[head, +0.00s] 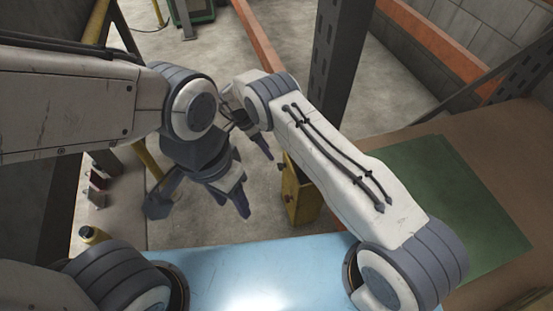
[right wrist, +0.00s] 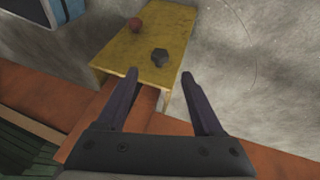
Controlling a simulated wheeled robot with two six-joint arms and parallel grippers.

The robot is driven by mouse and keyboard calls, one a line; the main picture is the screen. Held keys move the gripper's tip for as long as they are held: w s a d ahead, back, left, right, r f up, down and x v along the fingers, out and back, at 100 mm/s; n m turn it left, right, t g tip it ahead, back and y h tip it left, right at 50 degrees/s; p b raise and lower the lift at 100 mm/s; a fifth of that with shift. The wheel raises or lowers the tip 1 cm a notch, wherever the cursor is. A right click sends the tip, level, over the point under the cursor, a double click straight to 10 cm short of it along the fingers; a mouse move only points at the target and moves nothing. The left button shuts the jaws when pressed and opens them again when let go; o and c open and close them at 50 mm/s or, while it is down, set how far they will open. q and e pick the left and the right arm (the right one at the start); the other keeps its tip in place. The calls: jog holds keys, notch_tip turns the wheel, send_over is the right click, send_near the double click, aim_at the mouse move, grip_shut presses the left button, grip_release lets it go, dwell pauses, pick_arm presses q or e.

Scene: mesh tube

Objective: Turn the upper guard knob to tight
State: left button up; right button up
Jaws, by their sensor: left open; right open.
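A yellow box (head: 301,192) stands low beyond the blue surface; it also shows in the right wrist view (right wrist: 150,45). I cannot tell from the frames which is the upper guard knob. My right gripper (right wrist: 163,82) is open and empty. In the head view the right gripper (head: 262,142) is partly behind my arm. My left gripper (head: 232,204) is open and empty, left of the box.
An orange beam (right wrist: 175,122) runs close by the right gripper. A dark perforated post (head: 342,70) stands behind the box. A light blue surface (head: 235,262) lies in front, a green mat (head: 450,195) at right, and a shelf with small items (head: 97,190) at left.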

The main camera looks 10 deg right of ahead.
aim_at(278, 164)
jog(key=b+x, duration=0.1)
jog(key=x, duration=0.7)
jog(key=shift+s+d+f, duration=0.1)
jog(key=shift+d+f, duration=0.15)
jog(key=shift+f, duration=0.1)
jog(key=shift+r, duration=0.1)
grip_shut()
